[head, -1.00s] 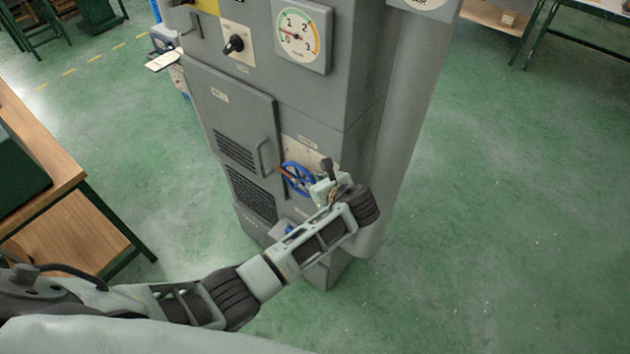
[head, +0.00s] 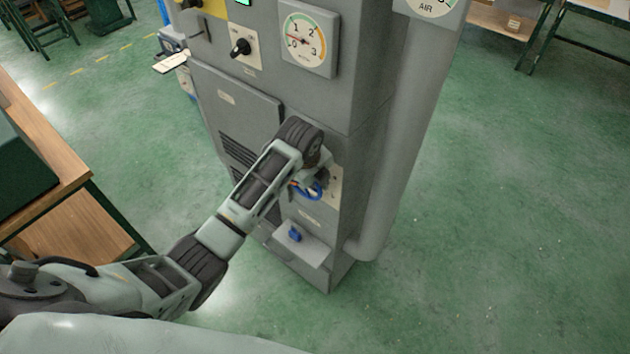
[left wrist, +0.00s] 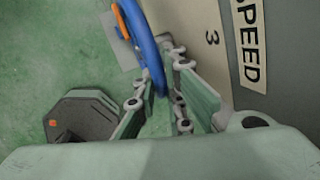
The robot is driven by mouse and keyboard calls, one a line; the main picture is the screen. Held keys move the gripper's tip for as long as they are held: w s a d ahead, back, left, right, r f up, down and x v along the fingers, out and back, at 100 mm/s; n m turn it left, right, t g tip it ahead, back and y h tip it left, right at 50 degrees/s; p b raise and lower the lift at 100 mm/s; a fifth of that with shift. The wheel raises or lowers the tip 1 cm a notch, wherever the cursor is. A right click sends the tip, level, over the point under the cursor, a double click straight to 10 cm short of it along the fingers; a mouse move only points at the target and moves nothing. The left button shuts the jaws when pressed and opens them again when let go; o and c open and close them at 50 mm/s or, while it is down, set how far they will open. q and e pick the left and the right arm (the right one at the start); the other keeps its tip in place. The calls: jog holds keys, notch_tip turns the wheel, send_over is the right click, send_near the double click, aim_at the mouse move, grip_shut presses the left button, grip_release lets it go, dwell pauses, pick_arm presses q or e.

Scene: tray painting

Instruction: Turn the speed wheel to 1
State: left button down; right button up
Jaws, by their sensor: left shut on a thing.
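The blue speed wheel (head: 316,190) is on the lower front of the grey machine, partly hidden by my left gripper and wrist. In the left wrist view the wheel's blue rim (left wrist: 150,52) runs down between the fingers, with an orange mark (left wrist: 121,22) on it. My left gripper (left wrist: 160,92) is shut on the rim. A SPEED label (left wrist: 247,42) and a printed 3 (left wrist: 212,38) are on the plate beside the wheel. The round gauge (head: 308,38) has its red needle on the left, near the low numbers. My right gripper is not in view.
A black selector knob (head: 241,47) is above the louvred door (head: 235,95). A small ledge below the wheel carries a blue part (head: 295,234). A wooden bench (head: 75,220) stands at left.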

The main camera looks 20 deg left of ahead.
pick_arm(q)
jog(key=shift+a, duration=0.1)
dwell(0.4)
jog(key=c, duration=2.1)
grip_release()
jog(key=shift+r, duration=0.15)
jog(key=v, duration=1.1)
jog(key=shift+a+r, duration=0.2)
jog(key=shift+r, duration=0.15)
jog(key=shift+s, duration=0.1)
